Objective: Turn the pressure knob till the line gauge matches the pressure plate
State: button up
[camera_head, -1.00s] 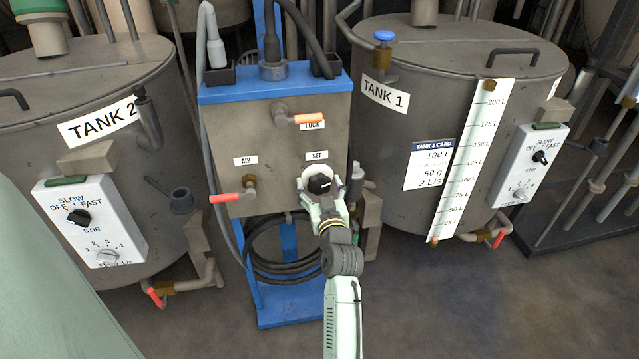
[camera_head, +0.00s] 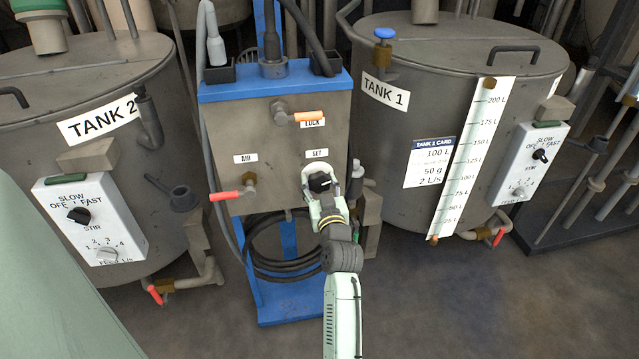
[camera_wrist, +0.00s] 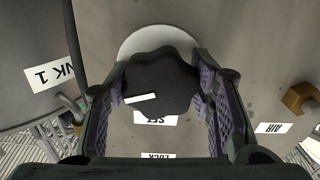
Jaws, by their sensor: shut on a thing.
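The pressure knob is the lobed black knob (camera_head: 320,182) under the SET label (camera_head: 317,153) on the grey front of the blue-topped unit. In the wrist view the knob (camera_wrist: 158,80) has a white pointer mark and a pale round disc (camera_wrist: 158,40) behind it. My gripper (camera_head: 334,184) reaches it from below. Its two padded fingers stand on either side of the knob and are shut on it. I see neither a line gauge nor a pressure plate that I can identify in either view.
An orange LOCK lever (camera_head: 305,117) sits above the knob, and a red AIR lever (camera_head: 226,196) sits to its left. Tank 1 (camera_head: 400,130) stands to the right, tank 2 (camera_head: 80,95) to the left. A coiled black hose (camera_head: 265,250) hangs below.

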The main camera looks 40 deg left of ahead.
jog(key=shift+m, duration=0.4)
jog(key=shift+c, duration=0.3)
jog(key=m+p, duration=0.2)
jog(key=m, duration=0.2)
jog(key=shift+r+m, duration=0.15)
jog(key=shift+m, duration=0.25)
jog(key=m+p, duration=0.3)
jog(key=m, duration=0.3)
jog(key=shift+p, duration=0.3)
jog(key=o, duration=1.2)
jog(key=shift+s, duration=0.1)
